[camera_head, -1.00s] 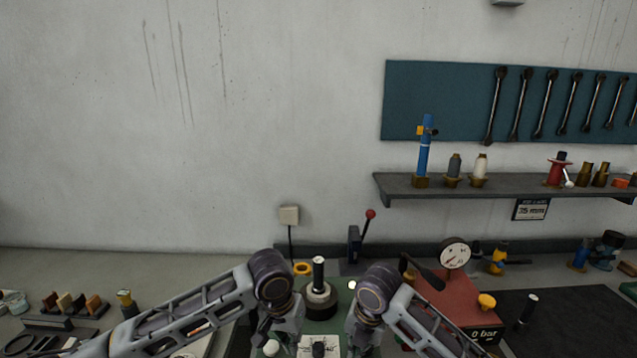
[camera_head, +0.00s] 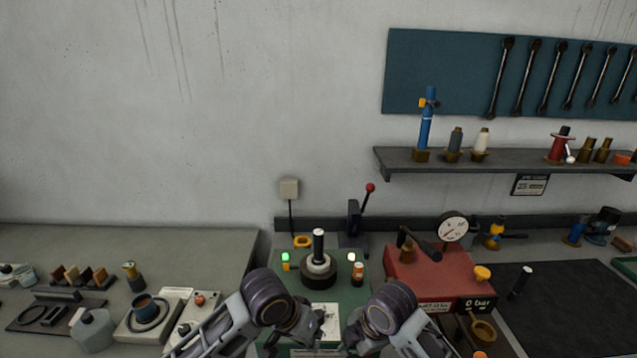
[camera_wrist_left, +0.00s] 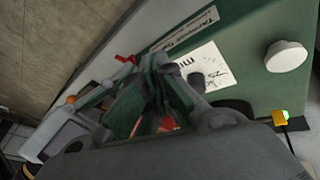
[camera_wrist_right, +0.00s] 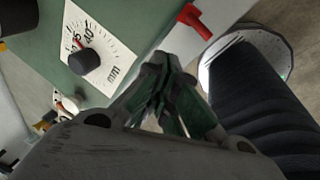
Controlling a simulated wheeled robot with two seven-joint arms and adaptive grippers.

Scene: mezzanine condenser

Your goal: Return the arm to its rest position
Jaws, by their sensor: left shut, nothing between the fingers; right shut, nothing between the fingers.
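My left gripper shows in the left wrist view (camera_wrist_left: 130,78) with its dark green fingers together and empty, in front of the green machine's front panel. My right gripper shows in the right wrist view (camera_wrist_right: 158,68), also shut and empty, near the panel's dial (camera_wrist_right: 84,60). In the head view both forearms are folded in at the bottom middle, in front of the green machine (camera_head: 345,297). The left wrist (camera_head: 300,325) and right wrist (camera_head: 355,328) are close together there. Their fingertips are hard to make out in that view.
A black spindle (camera_head: 318,247) stands on the machine between two lit lamps. A red gauge box (camera_head: 430,275) is close on the right, with a black mat (camera_head: 570,300) beyond. A shelf (camera_head: 500,160) hangs behind.

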